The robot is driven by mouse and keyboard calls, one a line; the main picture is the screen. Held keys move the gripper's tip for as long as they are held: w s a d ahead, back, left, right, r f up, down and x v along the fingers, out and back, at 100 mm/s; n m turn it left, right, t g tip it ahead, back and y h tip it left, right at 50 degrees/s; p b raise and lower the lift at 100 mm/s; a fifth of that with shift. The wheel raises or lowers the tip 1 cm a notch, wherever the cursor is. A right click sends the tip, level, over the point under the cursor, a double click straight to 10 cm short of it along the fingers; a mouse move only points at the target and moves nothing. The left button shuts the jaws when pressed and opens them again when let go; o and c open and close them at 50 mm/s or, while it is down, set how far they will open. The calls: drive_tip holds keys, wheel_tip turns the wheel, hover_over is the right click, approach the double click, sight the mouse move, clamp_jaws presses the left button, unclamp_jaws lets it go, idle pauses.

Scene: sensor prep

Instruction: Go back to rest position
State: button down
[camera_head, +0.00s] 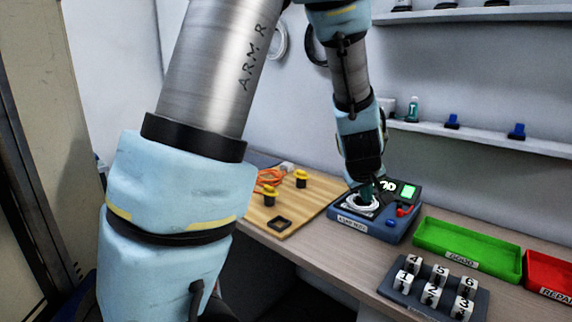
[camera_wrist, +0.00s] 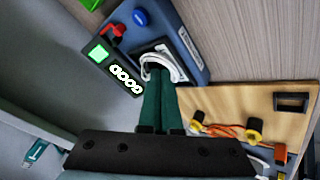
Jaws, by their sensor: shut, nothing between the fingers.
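My gripper (camera_head: 366,192) is at the end of my arm, pointing down over a blue test device on the table. In the wrist view its green fingers (camera_wrist: 157,74) are together, with nothing seen between them. The tips are at a white ring (camera_wrist: 168,62) on the device; I cannot tell whether they touch it. The blue test device (camera_head: 391,228) has a lit green square, a red part and a blue button. Its display (camera_wrist: 124,78) reads GOOD in the wrist view. My gripper hides part of the ring and display in the head view.
A wooden board (camera_head: 283,221) with yellow-topped parts and an orange cable lies left of the device. A green tray (camera_head: 467,250), a red tray (camera_head: 549,275) and a rack (camera_head: 411,291) of numbered white blocks are to the right. Wall shelves (camera_head: 490,139) stand behind.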

drive_tip(key=s+a+m+g+y, duration=0.1)
drive_tip(key=s+a, duration=0.2)
drive_tip(key=a, duration=0.6)
drive_tip(key=s+a+f+m+g+y, duration=0.1)
drive_tip(key=s+a, duration=0.3)
drive_tip(key=a, duration=0.6)
drive_tip(key=s+a+f+m+g+y, duration=0.1)
drive_tip(key=s+a+g, duration=0.2)
drive_tip(key=a, duration=0.7)
drive_tip(key=shift+s+y, duration=0.4)
